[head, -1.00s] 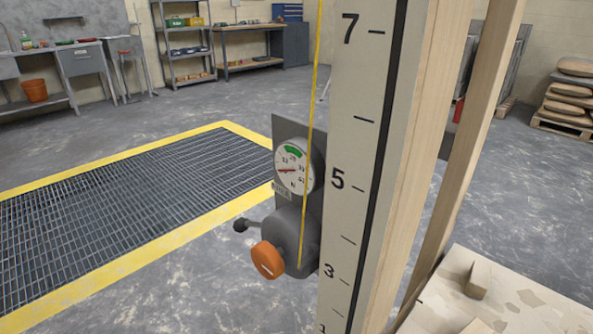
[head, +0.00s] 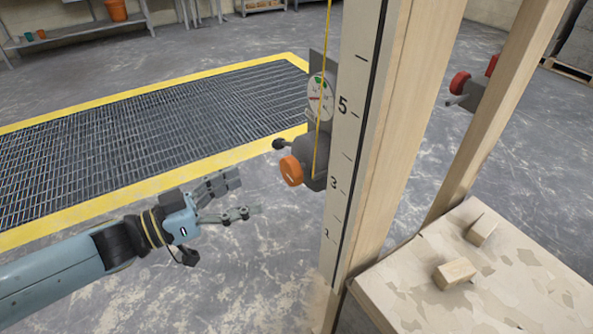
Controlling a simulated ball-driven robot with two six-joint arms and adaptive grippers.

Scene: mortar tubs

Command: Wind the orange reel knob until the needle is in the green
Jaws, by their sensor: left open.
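The orange reel knob (head: 291,171) sits on the front of a dark grey reel housing (head: 312,158), fixed beside a pale post with a number scale. The round white dial (head: 320,97) is above it, partly cut off by the post and crossed by the yellow line. Its green patch is at the top. A red needle shows, pointing left, outside the green. My left gripper (head: 250,196) is open and empty, to the left of and a little below the knob, apart from it. My right gripper is not in view.
The scale post (head: 349,130) stands right of the reel. A black ball-ended lever (head: 279,144) sticks out left of the housing. A mortar-stained board (head: 480,270) with small wood blocks lies at lower right. A yellow-edged floor grate (head: 150,130) lies at left.

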